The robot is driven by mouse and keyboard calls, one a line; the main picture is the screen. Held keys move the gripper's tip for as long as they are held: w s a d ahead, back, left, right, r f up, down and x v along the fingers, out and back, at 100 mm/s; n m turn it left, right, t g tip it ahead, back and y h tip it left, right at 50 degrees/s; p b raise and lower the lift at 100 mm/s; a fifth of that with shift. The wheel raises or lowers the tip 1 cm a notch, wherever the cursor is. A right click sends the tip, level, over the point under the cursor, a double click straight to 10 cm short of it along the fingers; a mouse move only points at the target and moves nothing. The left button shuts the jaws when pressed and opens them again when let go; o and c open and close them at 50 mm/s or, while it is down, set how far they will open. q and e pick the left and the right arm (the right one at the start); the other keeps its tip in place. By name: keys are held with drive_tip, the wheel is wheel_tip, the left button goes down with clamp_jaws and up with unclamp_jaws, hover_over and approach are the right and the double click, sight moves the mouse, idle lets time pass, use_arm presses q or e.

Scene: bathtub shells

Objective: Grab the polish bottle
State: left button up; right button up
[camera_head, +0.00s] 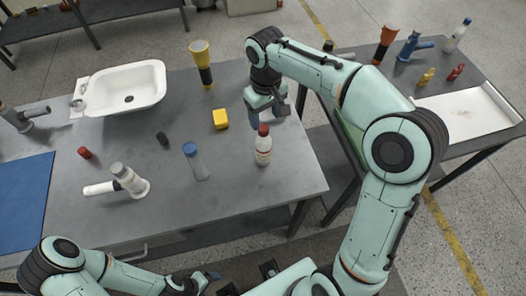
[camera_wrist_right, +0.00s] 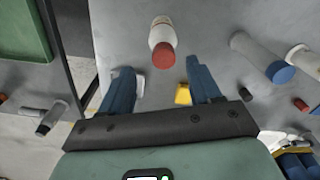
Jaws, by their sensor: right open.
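A white bottle with a red cap and a label, which looks like the polish bottle (camera_head: 263,150), stands upright on the grey table near its right end. It also shows in the right wrist view (camera_wrist_right: 161,40), with the red cap towards me. My right gripper (camera_head: 268,108) is open and empty, just behind and above the bottle in the head view. In the wrist view the bottle lies ahead of the gap between the blue fingers (camera_wrist_right: 160,75), not between them. My left gripper (camera_head: 200,281) is low at the front edge, and its jaws are unclear.
A blue-capped clear bottle (camera_head: 195,163) stands left of the red-capped one. A yellow block (camera_head: 220,119), a dark small cylinder (camera_head: 162,138) and a white pipe fitting (camera_head: 130,181) are on the table. A white sink (camera_head: 127,90) is behind. A second table (camera_head: 395,75) stands at right.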

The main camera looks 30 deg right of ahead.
sight(264, 128)
drive_tip(key=f, duration=0.5)
drive_tip(key=shift+a+f+b, duration=0.25)
drive_tip(key=shift+f+b, duration=0.05)
drive_tip(key=shift+f, duration=0.05)
drive_tip(key=shift+c, duration=0.3)
clamp_jaws()
